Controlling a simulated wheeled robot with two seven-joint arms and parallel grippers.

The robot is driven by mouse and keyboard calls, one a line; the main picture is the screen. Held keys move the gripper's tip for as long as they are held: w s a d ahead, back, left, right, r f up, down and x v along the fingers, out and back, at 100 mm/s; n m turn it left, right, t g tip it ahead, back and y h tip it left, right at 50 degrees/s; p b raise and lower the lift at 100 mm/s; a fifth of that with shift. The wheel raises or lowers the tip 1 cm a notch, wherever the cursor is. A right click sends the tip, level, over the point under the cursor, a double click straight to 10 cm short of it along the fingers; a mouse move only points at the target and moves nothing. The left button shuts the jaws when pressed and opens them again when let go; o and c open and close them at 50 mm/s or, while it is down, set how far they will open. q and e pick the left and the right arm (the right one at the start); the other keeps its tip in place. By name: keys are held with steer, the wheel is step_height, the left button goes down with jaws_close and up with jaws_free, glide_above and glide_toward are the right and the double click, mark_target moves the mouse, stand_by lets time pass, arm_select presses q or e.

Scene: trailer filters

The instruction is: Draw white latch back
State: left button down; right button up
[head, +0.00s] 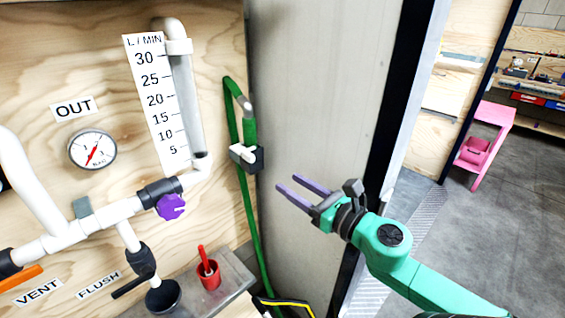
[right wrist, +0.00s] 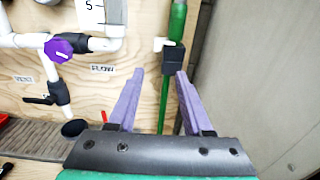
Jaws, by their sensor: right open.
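The white latch (head: 240,152) sticks out to the left of a black block (head: 256,158) on the green hose, near the right edge of the plywood panel. The latch also shows in the right wrist view (right wrist: 159,43), with the black block (right wrist: 174,60) beside it. My right gripper (head: 290,183) is open and empty, to the right of the latch and a little lower in the head view, apart from it. In the right wrist view the purple fingers (right wrist: 160,72) point toward the block, which appears between and beyond their tips. My left gripper is not in view.
White pipes with a purple knob (head: 170,207), a gauge (head: 92,149) and a flow scale (head: 156,100) fill the panel to the left. A red cup (head: 209,275) stands on a ledge below. A grey wall (head: 310,100) is close behind my right gripper.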

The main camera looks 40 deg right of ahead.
mark_target(253, 159)
steer(key=w, duration=0.3)
steer(key=w+a, duration=0.1)
steer(key=w, duration=0.3)
steer(key=w+a, duration=0.1)
steer(key=w, duration=0.2)
steer(key=shift+w+r, duration=0.35)
steer(key=shift+w, duration=0.05)
steer(key=shift+w+r, duration=0.15)
steer(key=shift+w, duration=0.2)
steer(key=shift+w+p, duration=0.3)
steer(key=shift+p, duration=0.05)
steer(key=shift+w+a+f, duration=0.2)
steer(key=shift+w+a, duration=0.05)
steer(key=shift+w, duration=0.5)
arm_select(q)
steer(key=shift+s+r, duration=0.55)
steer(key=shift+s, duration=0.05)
arm_select(e)
steer(key=shift+s, duration=0.1)
jaws_close()
